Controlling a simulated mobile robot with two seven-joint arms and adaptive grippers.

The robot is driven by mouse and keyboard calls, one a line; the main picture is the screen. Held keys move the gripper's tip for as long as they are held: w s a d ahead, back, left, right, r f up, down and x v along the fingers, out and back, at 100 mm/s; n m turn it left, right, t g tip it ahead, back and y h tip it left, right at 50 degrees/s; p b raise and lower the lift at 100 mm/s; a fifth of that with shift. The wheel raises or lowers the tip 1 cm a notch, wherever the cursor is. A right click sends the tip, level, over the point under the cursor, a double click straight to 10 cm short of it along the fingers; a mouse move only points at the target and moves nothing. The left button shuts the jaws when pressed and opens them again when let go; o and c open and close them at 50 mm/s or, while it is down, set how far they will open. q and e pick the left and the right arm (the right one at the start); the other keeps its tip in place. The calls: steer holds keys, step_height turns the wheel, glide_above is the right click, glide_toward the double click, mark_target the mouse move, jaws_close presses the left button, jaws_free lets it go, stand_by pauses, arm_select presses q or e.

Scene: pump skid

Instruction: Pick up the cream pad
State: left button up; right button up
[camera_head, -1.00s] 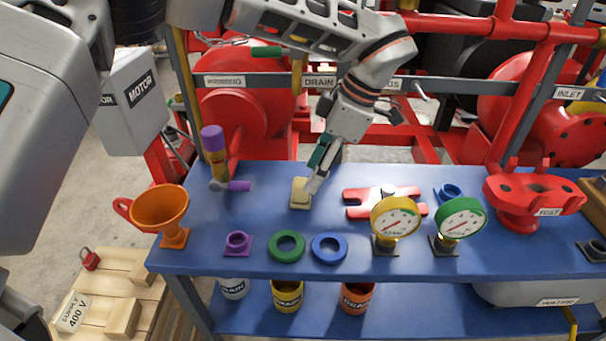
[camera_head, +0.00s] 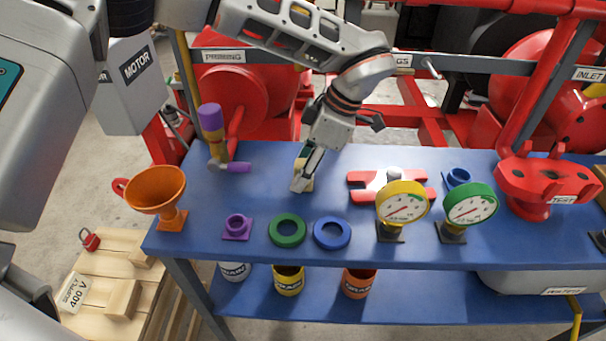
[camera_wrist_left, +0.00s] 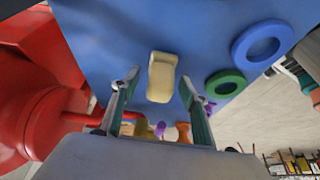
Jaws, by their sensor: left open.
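The cream pad (camera_wrist_left: 162,78) lies on the blue bench top. In the head view the pad (camera_head: 309,181) is partly hidden behind my left gripper (camera_head: 299,186), which reaches down over it. In the left wrist view my left gripper (camera_wrist_left: 160,92) is open, with one finger on each side of the pad's line and the pad just beyond the fingertips. The head view does not show clearly whether a finger touches the pad. My right gripper is not in view.
Close by on the blue bench (camera_head: 262,205) are a green ring (camera_head: 287,243), a blue ring (camera_head: 345,243), a red plate (camera_head: 362,191), a purple-handled tool (camera_head: 238,168) and two gauges. An orange funnel (camera_head: 155,206) stands at the left edge.

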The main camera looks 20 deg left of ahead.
arm_select(q)
steer(key=c, duration=1.2)
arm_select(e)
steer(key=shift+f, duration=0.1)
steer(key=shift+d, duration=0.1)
arm_select(q)
steer(key=shift+r, duration=0.2)
step_height(320, 180, up, 28)
steer(key=p, duration=0.6)
steer(key=shift+f, duration=0.1)
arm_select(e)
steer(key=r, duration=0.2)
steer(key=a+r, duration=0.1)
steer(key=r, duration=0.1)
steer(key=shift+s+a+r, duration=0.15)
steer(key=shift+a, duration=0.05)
arm_select(q)
steer(key=o, duration=0.4)
steer(key=shift+c, duration=1.3)
